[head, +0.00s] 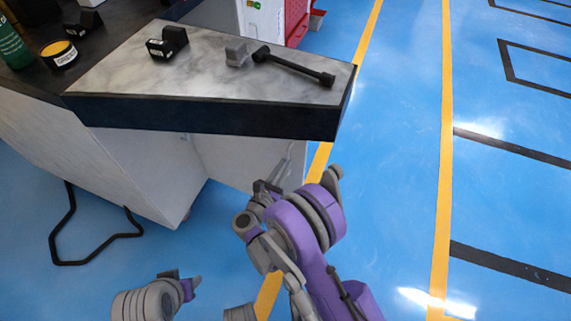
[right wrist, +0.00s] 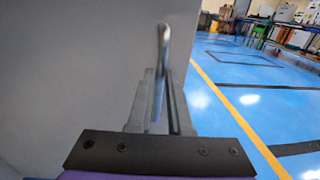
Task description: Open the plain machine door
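The plain machine door is a light grey panel (head: 235,155) below the worktop in the head view. It fills the left of the right wrist view (right wrist: 70,70). Its metal bar handle (right wrist: 163,45) stands upright near the panel's right edge and also shows in the head view (head: 289,157). My right gripper (right wrist: 160,85) is at the handle, with one finger on each side of the bar and little gap. Whether both fingers press on it is not clear. My left gripper (head: 190,286) is low at the bottom left, away from the door, its fingers hardly visible.
The worktop (head: 120,82) overhangs the door and carries black blocks, a grey block and a dark rod tool (head: 295,67). A black bent bar (head: 90,255) is at the floor on the left. The blue floor (head: 390,180) to the right is clear.

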